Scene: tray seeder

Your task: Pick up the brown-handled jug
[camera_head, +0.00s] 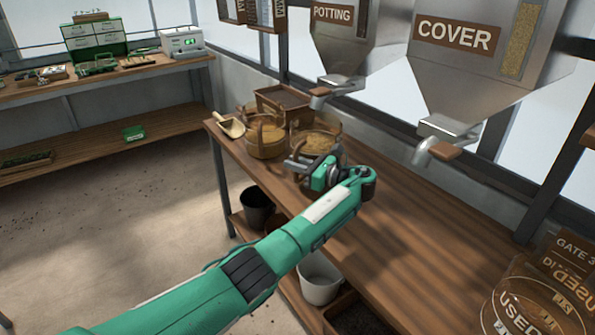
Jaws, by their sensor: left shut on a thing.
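Two round, brown jugs with tan, grainy contents stand side by side on the wooden bench. The left jug (266,150) shows a brown handle on its near side. The right jug (330,131) is partly covered by my left gripper (296,161), which reaches its near side. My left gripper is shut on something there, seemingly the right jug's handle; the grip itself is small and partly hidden. I cannot tell whether this jug is lifted off the bench. My right gripper is out of view.
A scoop (231,128) lies left of the jugs, and a brown box (283,103) stands behind them. Above hang the POTTING hopper (343,45) and COVER hopper (475,75) with their spouts. A USED bin (535,312) is at right. The middle bench (430,235) is clear.

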